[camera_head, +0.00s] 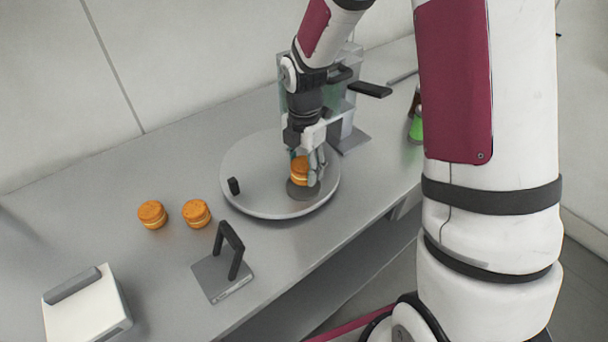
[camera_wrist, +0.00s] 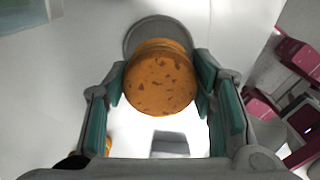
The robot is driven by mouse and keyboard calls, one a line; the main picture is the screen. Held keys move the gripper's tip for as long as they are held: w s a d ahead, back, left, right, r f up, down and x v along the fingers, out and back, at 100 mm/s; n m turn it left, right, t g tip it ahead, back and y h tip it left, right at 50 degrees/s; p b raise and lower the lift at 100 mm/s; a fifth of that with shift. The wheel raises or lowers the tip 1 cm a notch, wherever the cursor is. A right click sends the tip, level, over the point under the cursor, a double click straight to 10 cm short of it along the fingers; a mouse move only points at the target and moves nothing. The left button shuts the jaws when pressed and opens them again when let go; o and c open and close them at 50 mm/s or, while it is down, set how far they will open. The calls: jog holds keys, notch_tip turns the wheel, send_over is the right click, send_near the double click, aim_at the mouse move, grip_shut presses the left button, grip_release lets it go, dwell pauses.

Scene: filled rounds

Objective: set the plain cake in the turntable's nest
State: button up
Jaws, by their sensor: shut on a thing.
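My gripper (camera_head: 304,168) is shut on a round orange-brown cake (camera_head: 299,174) with a pale band around its middle. In the wrist view the cake (camera_wrist: 160,84) shows dark flecks on its face, between the teal pads of my gripper (camera_wrist: 161,80). The cake is over the dark grey round nest (camera_head: 303,194) on the pale turntable (camera_head: 250,190). The nest (camera_wrist: 132,42) shows behind the cake in the wrist view. The cake's underside is hidden, so I cannot tell whether it touches the nest.
Two similar cakes (camera_head: 152,214) (camera_head: 197,213) stand on the grey counter left of the turntable. A dark upright handle on a grey plate (camera_head: 222,275) stands in front. A clear-walled device (camera_head: 346,110) is close behind my gripper. A white box (camera_head: 86,308) sits at front left.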

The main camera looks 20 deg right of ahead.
aim_at(304, 162)
jog(key=shift+w+f+p, duration=0.1)
jog(key=shift+f+p, duration=0.2)
jog(key=shift+f, duration=1.45)
jog(key=shift+f, duration=0.2)
jog(key=o, duration=0.8)
jog(key=shift+r, duration=0.1)
notch_tip(304, 162, up, 8)
jog(key=shift+f+b, duration=0.15)
jog(key=shift+b, duration=0.2)
